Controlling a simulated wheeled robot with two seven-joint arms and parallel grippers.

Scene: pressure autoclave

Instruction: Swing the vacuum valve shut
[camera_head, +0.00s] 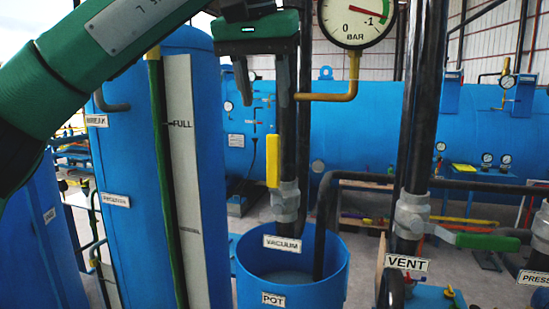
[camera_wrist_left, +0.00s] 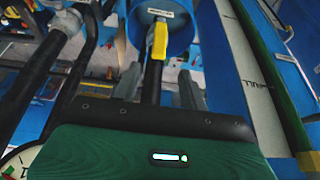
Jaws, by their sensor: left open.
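The vacuum valve has a yellow handle (camera_head: 273,161) that points straight up alongside a black pipe. Its grey body (camera_head: 285,203) sits below, above the VACUUM label (camera_head: 283,243). The handle also shows in the left wrist view (camera_wrist_left: 159,42), ahead of the fingers. My left gripper (camera_head: 264,85) is open and empty, fingers pointing down, above the handle and apart from it. In the left wrist view my left gripper (camera_wrist_left: 160,88) has the pipe showing between its fingers; I cannot tell the depth between them. My right gripper is not in view.
A gauge (camera_head: 356,20) on a brass elbow (camera_head: 340,96) is right of the gripper. The vent valve's green handle (camera_head: 487,242) lies level at right. A blue pot (camera_head: 331,278) stands below. A blue tank (camera_head: 150,150) with a level scale is at left.

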